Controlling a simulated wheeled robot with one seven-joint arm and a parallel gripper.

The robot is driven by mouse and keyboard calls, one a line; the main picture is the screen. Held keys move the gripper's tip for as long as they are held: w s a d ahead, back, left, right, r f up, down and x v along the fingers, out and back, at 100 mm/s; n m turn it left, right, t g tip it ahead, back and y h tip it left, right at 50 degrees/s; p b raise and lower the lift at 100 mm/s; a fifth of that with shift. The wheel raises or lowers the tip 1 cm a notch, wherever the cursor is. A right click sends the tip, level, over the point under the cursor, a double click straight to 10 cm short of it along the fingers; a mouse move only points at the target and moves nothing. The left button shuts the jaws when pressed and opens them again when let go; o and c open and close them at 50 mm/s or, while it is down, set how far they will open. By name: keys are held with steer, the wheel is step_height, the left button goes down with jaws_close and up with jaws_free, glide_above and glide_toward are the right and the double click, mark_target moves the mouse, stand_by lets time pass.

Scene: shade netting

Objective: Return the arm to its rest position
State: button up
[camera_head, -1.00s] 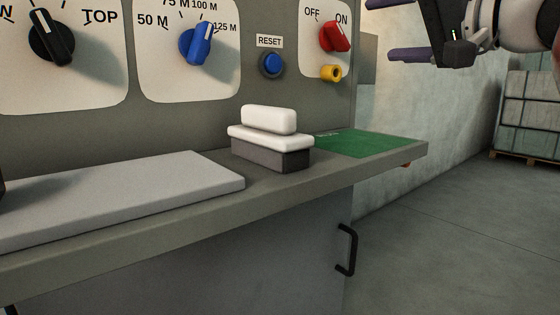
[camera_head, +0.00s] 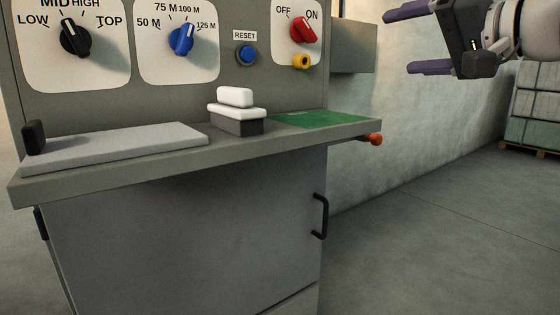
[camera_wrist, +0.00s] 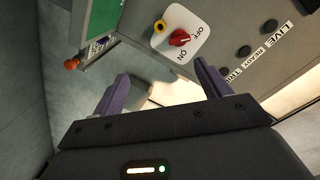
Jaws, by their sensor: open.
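My gripper (camera_head: 418,40) is at the upper right of the head view, to the right of the control cabinet (camera_head: 190,235) and apart from it. Its two purple fingers point left and are spread apart with nothing between them. In the wrist view the open fingers (camera_wrist: 163,88) point toward the cabinet side, with the red OFF/ON knob (camera_wrist: 179,38) beyond them. Most of my arm lies outside the head view on the right.
The cabinet's shelf holds a grey slab (camera_head: 120,146), a dark block with white pieces (camera_head: 236,112) and a green mat (camera_head: 325,119). An orange-red knob (camera_head: 375,139) sticks out at its right end. Stacked crates (camera_head: 535,105) stand at the far right. The floor between is clear.

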steer(key=s+a+f+n+g+h, duration=0.1)
steer(key=s+f, duration=0.4)
steer(key=f, duration=1)
steer(key=s+a+f+g+h, duration=0.1)
steer(key=s+f+g+h, duration=0.3)
steer(key=f, duration=1.1)
steer(key=s+a+f+n+g+h, duration=0.1)
steer(key=s+f, duration=0.7)
steer(key=f, duration=0.8)
steer(key=a+g+h, duration=0.1)
steer(key=g+h, duration=0.1)
steer(key=h, duration=0.1)
steer(key=shift+n+h, duration=0.3)
steer(key=shift+a, duration=0.1)
steer(key=shift+c, duration=0.5)
